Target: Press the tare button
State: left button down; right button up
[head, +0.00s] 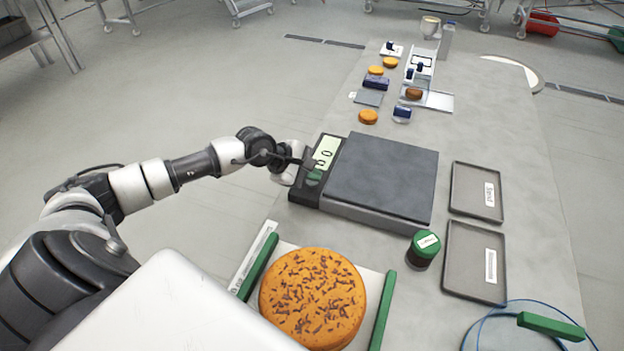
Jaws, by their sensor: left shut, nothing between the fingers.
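The scale (383,175) is a dark grey slab with a flat, empty platform, on the table at the middle. Its control strip runs along the left side, with a pale lit display (327,150) showing digits that my gripper partly covers. A small green button (314,175) shows on the strip below the display; its label is too small to read. My left gripper (308,164) is shut and empty, with its fingertips over the strip right at the green button. I cannot tell whether they touch it. My right gripper is not in view.
A large sprinkled orange round (312,297) lies between green rails in front. A green-lidded jar (423,249) stands near the scale's front right corner. Small rounds (368,117) and blocks fill the far end.

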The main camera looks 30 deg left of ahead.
aim_at(311, 183)
pick_arm(q)
jog(key=shift+r, duration=0.1)
jog(key=shift+r+p, duration=0.4)
jog(key=shift+r, duration=0.4)
jog(key=shift+r+p, duration=1.2)
jog(key=shift+r, duration=1.3)
